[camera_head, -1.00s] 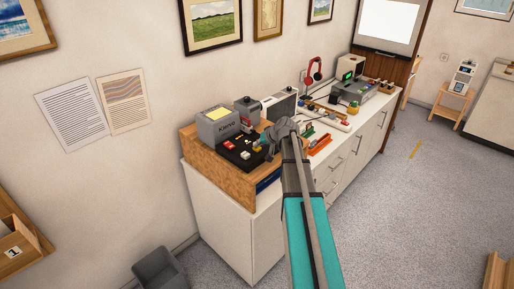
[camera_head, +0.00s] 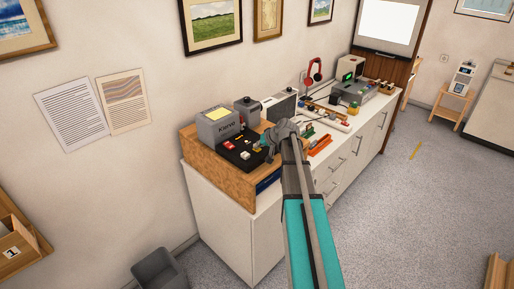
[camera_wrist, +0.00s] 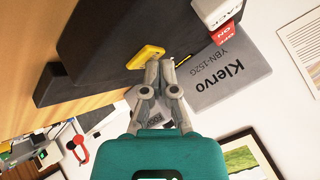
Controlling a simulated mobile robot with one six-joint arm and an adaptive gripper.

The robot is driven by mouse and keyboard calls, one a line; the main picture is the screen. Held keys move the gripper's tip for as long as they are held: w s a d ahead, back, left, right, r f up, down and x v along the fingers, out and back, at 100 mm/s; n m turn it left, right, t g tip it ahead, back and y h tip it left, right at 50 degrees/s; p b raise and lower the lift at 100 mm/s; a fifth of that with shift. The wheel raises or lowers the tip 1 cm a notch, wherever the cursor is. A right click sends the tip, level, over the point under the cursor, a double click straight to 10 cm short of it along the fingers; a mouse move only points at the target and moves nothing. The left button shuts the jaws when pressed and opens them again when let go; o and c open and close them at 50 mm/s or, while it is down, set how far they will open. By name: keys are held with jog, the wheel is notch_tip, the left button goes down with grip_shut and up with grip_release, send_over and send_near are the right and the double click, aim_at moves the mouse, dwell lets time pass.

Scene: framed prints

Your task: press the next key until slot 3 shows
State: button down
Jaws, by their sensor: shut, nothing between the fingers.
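A grey device marked Klervo (camera_head: 217,128) stands on the wooden riser, with a pale yellow screen (camera_head: 217,114) on top; I cannot read a slot number on it. Its body shows in the wrist view (camera_wrist: 232,78), lettered YBN-152G. On the black panel (camera_head: 240,160) are a red key (camera_head: 229,146), and a white key (camera_head: 245,155). In the wrist view the red key (camera_wrist: 226,34) reads ON and the white key (camera_wrist: 214,12) ends in ACK. A yellow key (camera_wrist: 146,57) lies close at my gripper's fingertips (camera_wrist: 160,66); contact is unclear. My gripper is shut and empty.
The riser (camera_head: 215,180) sits on a white cabinet (camera_head: 222,222). A grey box with a knob (camera_head: 247,111) stands behind the panel. An orange tray (camera_head: 320,145), and red headphones (camera_head: 314,70) are farther right. The floor to the right is largely clear.

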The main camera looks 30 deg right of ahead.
aim_at(257, 150)
jog(key=shift+r, duration=0.15)
jog(key=shift+r+p, duration=1.1)
jog(key=shift+p, duration=0.2)
jog(key=shift+r+p, duration=2.5)
jog(key=shift+a, duration=0.1)
jog(key=s+a, duration=0.1)
jog(key=a, duration=0.2)
jog(key=s+a+f+g, duration=0.1)
jog(key=s+a, duration=0.1)
jog(key=s+a+f+n+g, duration=0.1)
jog(key=s+a, duration=0.1)
jog(key=a, duration=0.1)
jog(key=shift+a+f, duration=0.25)
jog(key=shift+a, duration=0.1)
jog(key=s+a+f+n+g+h, duration=0.1)
jog(key=s+a+f+g+h, duration=0.1)
jog(key=s+a, duration=0.6)
jog(key=s+a+f+n+g+h+b, duration=0.1)
jog(key=s+a+f+g+h, duration=0.1)
jog(key=s+a+g, duration=0.2)
jog(key=s+a, duration=0.3)
jog(key=s, duration=0.5)
jog(key=shift+s+a+f+n, duration=0.15)
jog(key=shift+a+n, duration=0.25)
